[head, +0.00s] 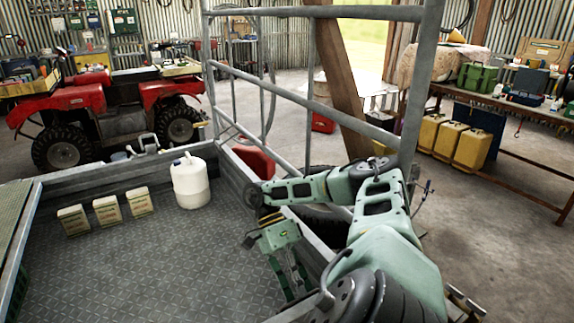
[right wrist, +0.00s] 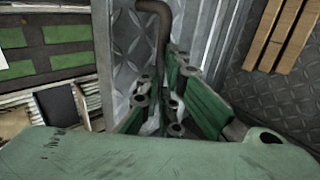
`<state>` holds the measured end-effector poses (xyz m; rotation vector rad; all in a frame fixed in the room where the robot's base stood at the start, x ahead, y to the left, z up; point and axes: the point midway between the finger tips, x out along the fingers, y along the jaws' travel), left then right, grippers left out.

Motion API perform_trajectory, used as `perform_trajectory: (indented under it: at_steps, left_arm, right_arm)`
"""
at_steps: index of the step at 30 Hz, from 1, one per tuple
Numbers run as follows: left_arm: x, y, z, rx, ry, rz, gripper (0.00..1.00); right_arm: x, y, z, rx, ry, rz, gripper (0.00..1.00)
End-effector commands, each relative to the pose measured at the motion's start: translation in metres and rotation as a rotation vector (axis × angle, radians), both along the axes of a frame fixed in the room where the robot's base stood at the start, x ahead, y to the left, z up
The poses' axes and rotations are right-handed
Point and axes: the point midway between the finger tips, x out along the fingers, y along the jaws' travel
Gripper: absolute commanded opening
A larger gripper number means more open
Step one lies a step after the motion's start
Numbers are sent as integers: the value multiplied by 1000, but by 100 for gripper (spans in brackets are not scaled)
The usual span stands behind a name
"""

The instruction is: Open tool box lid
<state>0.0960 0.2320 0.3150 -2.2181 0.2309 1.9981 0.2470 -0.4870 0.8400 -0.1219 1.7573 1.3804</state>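A green box with a lid (head: 478,77), which looks like a tool box, stands on the workbench at the far right in the head view. Its lid looks shut, though it is small in the picture. My right gripper (head: 290,287) hangs over the diamond-plate trailer bed, far from that box. My left gripper is not in view.
The trailer bed (head: 165,260) holds a white jug (head: 190,182) and three small cartons (head: 106,210). A metal rail frame (head: 310,95) and a wooden post (head: 345,85) stand between the bed and the workbench (head: 535,112). Yellow cans (head: 450,140) stand below it. A red quad (head: 95,105) stands at left.

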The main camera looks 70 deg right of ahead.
Motion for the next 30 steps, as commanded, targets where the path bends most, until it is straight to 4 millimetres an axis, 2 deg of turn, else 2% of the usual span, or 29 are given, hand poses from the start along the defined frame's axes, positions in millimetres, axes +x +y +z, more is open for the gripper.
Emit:
perform_trajectory:
  at_steps: [1,6,14,18,19,21,23,26,30]
  left_arm:
    - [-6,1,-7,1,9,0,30]
    - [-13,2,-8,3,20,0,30]
    - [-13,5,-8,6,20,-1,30]
    - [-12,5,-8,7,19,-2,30]
    - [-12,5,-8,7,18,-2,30]
    - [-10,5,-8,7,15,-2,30]
    - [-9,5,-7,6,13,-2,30]
    - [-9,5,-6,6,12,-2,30]
    - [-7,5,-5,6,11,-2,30]
  right_arm:
    - [-9,10,-31,-3,20,5,0]
    - [-12,10,-32,-2,19,5,0]
    - [-12,10,-32,-2,19,6,0]
    - [-12,10,-32,-1,19,7,13]
    - [-12,10,-32,0,19,8,20]
    - [-11,10,-32,-1,18,6,43]
    - [-12,10,-31,0,18,7,53]
    - [-11,9,-30,-1,17,7,57]
    - [-11,9,-29,-1,15,6,55]
